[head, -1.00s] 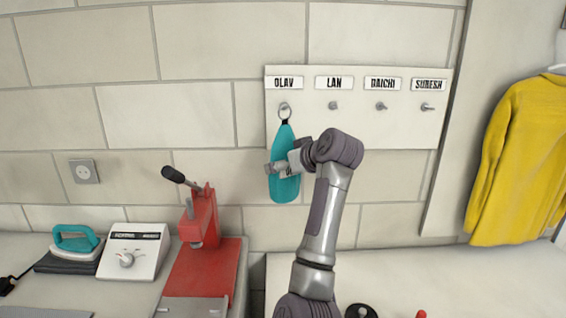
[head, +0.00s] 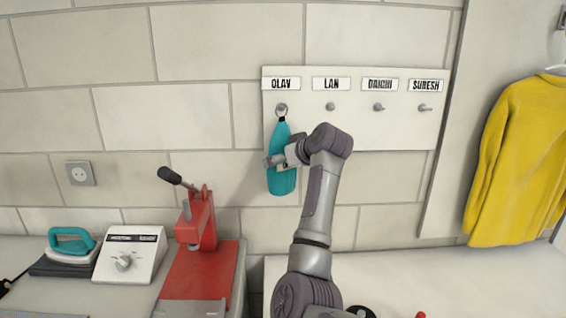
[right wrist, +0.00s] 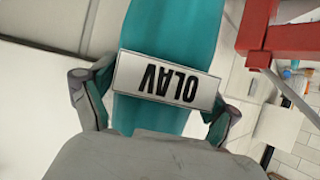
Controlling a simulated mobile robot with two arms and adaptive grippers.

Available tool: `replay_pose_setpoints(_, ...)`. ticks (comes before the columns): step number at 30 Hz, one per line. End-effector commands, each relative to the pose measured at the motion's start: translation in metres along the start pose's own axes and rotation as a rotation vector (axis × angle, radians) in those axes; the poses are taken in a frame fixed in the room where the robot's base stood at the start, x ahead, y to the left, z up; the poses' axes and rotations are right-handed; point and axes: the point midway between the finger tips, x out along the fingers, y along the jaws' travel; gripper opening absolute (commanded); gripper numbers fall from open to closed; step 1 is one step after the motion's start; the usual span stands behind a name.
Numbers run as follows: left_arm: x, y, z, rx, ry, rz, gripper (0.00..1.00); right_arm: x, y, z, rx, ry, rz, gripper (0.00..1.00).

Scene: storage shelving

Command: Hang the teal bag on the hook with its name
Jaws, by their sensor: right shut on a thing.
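The teal bag (head: 281,180) is upright against the wall panel (head: 350,135), below the plate that reads OLAV (head: 281,84). The ring (head: 282,110) at its top is at the hook under that plate; whether the hook passes through the ring is too small to tell. My right gripper (head: 279,161) is shut on the bag's middle from the right. In the right wrist view the bag (right wrist: 165,30) lies between both fingers and its tag (right wrist: 165,82) reads OLAV, upside down. My left gripper is not in view.
Hooks labelled LAN (head: 330,106), DAICHI (head: 378,107) and SURESH (head: 424,108) are bare. A yellow sweater (head: 522,150) hangs at right. A red press (head: 200,225), a white control box (head: 131,254) and a teal-handled iron (head: 71,243) stand on the bench at left.

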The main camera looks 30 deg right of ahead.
Motion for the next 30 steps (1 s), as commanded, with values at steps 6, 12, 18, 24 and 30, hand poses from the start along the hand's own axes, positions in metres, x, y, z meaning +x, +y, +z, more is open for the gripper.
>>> replay_pose_setpoints(6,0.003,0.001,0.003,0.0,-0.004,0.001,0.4,0.009,0.007,-0.006,0.0,0.005,0.001,0.32)
replay_pose_setpoints(12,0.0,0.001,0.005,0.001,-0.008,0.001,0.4,0.018,0.012,-0.007,-0.002,0.002,0.001,0.32)
replay_pose_setpoints(18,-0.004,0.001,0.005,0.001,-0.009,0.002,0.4,0.024,0.016,-0.007,-0.001,0.004,0.003,0.32)
replay_pose_setpoints(24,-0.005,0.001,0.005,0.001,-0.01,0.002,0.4,0.026,0.017,-0.006,-0.001,0.006,0.004,0.32)
replay_pose_setpoints(30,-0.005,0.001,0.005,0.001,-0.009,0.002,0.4,0.026,0.017,-0.006,-0.001,0.007,0.005,0.32)
